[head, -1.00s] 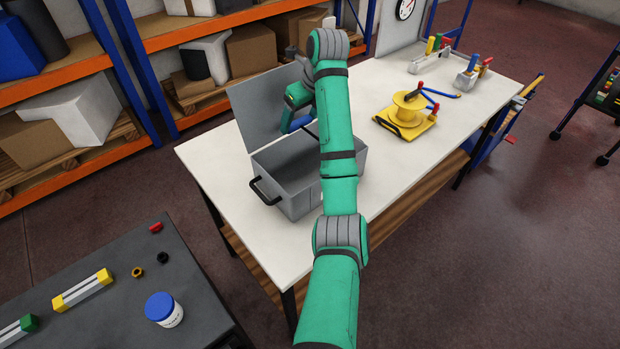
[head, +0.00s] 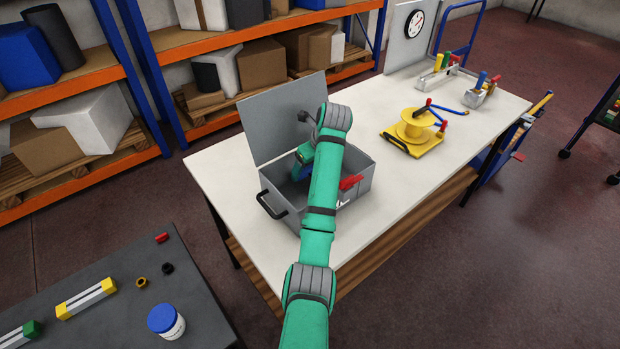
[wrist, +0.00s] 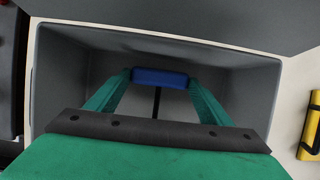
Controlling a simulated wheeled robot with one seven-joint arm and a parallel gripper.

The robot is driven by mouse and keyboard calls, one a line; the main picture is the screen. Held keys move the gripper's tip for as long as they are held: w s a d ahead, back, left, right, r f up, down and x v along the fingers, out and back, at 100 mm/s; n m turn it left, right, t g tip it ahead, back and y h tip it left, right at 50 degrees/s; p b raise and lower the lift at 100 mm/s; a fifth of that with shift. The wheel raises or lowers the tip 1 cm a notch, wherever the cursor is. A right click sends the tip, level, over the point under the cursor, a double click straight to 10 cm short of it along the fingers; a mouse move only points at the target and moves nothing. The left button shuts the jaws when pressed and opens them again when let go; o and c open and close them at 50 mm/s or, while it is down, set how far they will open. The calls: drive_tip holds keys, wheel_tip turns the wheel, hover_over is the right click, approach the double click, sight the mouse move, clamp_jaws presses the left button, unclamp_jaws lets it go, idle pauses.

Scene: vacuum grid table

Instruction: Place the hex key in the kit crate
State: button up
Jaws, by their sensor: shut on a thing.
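The grey kit crate (head: 363,187) stands open on the white table, its lid (head: 285,118) raised at the back. My gripper (wrist: 160,84) is down inside the crate, between its walls in the wrist view. It is shut on the blue handle of the hex key (wrist: 160,74). The key's dark shaft points down toward the crate floor; I cannot tell whether its tip touches. In the head view my arm hides most of the gripper and part of the crate.
A yellow spool on a stand (head: 412,130) and tool holders (head: 440,75) are farther right. The table between crate and spool is clear. A dark bench (head: 110,270) with small parts is at lower left.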

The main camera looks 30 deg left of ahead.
drive_tip(key=shift+f, duration=2.05)
drive_tip(key=shift+f, duration=0.1)
drive_tip(key=o, duration=1.1)
drive_tip(key=v, duration=0.8)
drive_tip(key=shift+w, duration=0.15)
drive_tip(key=shift+v, duration=2.15)
